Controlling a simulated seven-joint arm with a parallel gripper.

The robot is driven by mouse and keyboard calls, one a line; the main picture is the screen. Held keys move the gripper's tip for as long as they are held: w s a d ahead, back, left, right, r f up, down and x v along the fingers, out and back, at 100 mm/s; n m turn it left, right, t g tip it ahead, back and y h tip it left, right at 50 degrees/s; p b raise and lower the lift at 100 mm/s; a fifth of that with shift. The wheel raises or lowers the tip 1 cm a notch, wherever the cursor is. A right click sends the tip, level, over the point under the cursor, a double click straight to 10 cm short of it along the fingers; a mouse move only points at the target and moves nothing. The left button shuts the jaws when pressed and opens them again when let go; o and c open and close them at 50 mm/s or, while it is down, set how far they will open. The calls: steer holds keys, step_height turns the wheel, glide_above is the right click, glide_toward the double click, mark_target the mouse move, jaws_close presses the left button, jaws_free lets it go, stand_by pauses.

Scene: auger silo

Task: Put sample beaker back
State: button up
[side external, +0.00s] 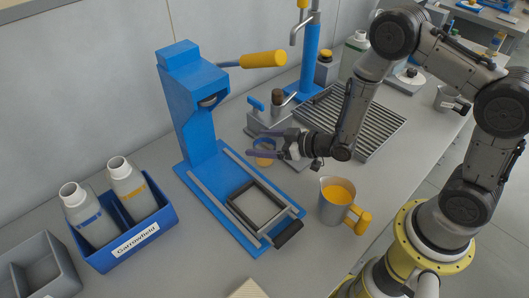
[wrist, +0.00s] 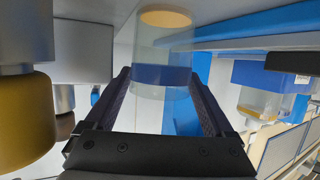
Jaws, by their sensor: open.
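The sample beaker (side external: 264,159) is a small clear cup with a blue band and orange contents. It stands on the bench between the blue press and the grey block. My gripper (side external: 252,142) reaches in from the right with its fingers apart at the beaker, partly covering it. In the wrist view, the beaker (wrist: 162,50) shows between and beyond the open fingers (wrist: 160,90). I cannot tell whether either finger touches it. The wrist picture appears upside down, with the orange contents at the top.
The blue press (side external: 197,110) with a yellow handle and sliding frame stands left. A metal jug (side external: 334,205) of orange material stands in front of my arm. A slatted grate (side external: 360,125) lies behind. A blue bin (side external: 152,233) holds white bottles at lower left.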

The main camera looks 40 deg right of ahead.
steer(key=shift+x, duration=1.2)
steer(key=c, duration=1.1)
